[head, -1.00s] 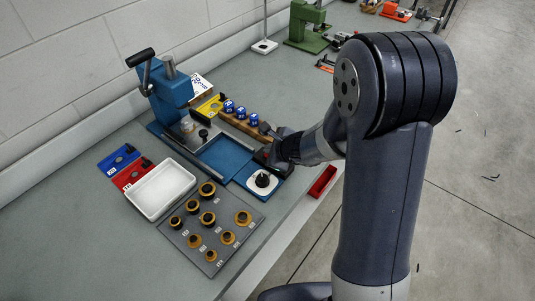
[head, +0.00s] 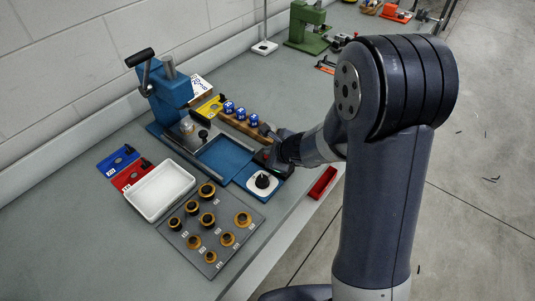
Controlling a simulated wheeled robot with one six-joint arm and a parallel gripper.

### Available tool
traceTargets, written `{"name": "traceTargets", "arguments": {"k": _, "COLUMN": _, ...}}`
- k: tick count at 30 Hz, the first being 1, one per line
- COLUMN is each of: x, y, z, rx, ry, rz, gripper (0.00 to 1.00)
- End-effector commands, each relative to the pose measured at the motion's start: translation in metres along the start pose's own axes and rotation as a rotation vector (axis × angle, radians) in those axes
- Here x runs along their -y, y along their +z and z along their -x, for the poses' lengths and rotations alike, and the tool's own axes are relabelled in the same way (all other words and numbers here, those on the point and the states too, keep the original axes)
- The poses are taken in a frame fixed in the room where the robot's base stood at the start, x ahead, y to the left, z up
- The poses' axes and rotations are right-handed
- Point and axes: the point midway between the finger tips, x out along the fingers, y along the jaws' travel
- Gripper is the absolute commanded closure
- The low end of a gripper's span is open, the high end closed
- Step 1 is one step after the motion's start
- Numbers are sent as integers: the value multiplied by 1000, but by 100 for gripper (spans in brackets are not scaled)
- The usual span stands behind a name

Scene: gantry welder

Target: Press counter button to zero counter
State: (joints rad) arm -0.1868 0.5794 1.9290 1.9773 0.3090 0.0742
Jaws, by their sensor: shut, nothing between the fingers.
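My gripper (head: 268,155) is shut and empty. It reaches in from the right, low over the right end of the blue base plate, just behind a white square pad with a black knob (head: 262,181). A small dark item with a bit of red lies at the fingertips, mostly hidden by my gripper. It may be the counter, but its button and any display cannot be made out. I cannot tell whether the fingertips touch it.
A blue lever press (head: 172,95) stands behind a blue tray (head: 226,158). Blue pieces sit in a wooden rack (head: 240,122) behind my gripper. A white bin (head: 160,190) and a grey board of ringed parts (head: 190,250) are at front left. A red tray (head: 322,182) is at the bench edge.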

Motion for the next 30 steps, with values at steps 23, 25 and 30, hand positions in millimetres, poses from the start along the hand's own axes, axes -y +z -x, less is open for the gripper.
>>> {"name": "traceTargets", "arguments": {"k": 23, "x": 14, "y": 14, "z": 18, "rx": 0, "ry": -1, "rz": 0, "gripper": 100}}
{"name": "traceTargets", "arguments": {"k": 25, "x": 17, "y": 17, "z": 24, "rx": 1, "ry": -1, "rz": 0, "gripper": 100}}
{"name": "traceTargets", "arguments": {"k": 30, "x": 27, "y": 26, "z": 36, "rx": 1, "ry": -1, "rz": 0, "gripper": 100}}
